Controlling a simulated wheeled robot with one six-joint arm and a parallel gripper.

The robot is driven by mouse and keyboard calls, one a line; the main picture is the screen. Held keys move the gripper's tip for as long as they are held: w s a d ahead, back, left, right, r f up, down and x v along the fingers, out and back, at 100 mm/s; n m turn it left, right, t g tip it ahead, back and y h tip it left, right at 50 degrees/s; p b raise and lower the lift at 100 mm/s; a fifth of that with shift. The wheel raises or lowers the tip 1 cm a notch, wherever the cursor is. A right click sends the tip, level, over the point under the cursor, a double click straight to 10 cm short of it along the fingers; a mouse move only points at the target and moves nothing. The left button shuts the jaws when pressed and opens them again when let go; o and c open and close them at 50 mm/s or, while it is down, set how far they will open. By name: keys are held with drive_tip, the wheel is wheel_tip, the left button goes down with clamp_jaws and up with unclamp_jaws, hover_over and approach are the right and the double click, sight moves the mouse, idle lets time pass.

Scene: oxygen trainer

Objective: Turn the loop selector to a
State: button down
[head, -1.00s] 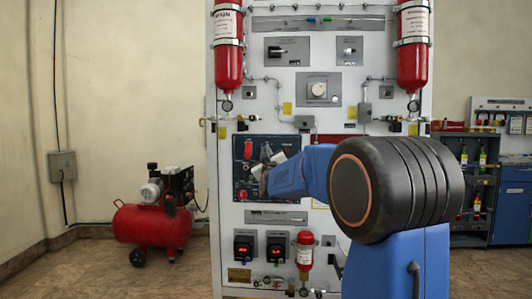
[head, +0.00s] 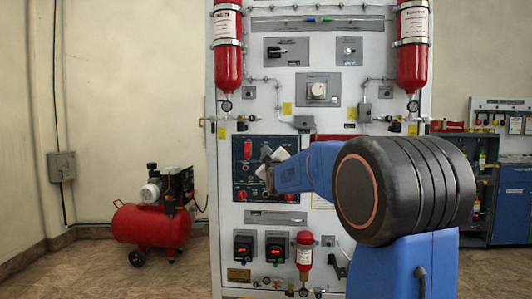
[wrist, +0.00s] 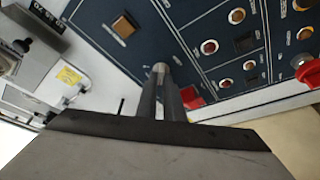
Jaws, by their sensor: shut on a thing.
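The dark blue control panel (head: 240,190) is on the white trainer board, and my gripper (head: 268,165) is up against it. In the wrist view my gripper (wrist: 162,85) has its two fingers close together on a small grey metal knob (wrist: 159,67). This knob appears to be the loop selector; its lettering cannot be read and the fingers hide most of it.
Several indicator lamps and square buttons (wrist: 245,42) surround the gripper on the panel. A red compressor (head: 152,227) stands on the floor to the left.

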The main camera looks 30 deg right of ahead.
drive_tip(key=c, duration=1.9)
unclamp_jaws()
drive_tip(key=v, duration=1.7)
drive_tip(key=shift+s+f, duration=0.15)
drive_tip(key=shift+s, duration=0.05)
drive_tip(key=s+a+f+m+g+y, duration=0.2)
drive_tip(key=s+a+f+g, duration=0.3)
drive_tip(key=f, duration=0.4)
drive_tip(key=s+a+f+m+g+y, duration=0.1)
drive_tip(key=s+a+f+g+y, duration=0.15)
drive_tip(key=s+a+f, duration=0.5)
drive_tip(key=s+a+f+m+g+y, duration=0.1)
drive_tip(key=s+f+g, duration=0.3)
drive_tip(key=s+f, duration=0.4)
drive_tip(key=s+a+f+m+g+y, duration=0.1)
drive_tip(key=s+a+f+m+g, duration=0.1)
drive_tip(key=s+f, duration=0.6)
drive_tip(key=s+a+g, duration=0.1)
drive_tip(key=s, duration=0.6)
drive_tip(key=shift+s+a+g, duration=0.35)
drive_tip(key=shift+s+a, duration=0.05)
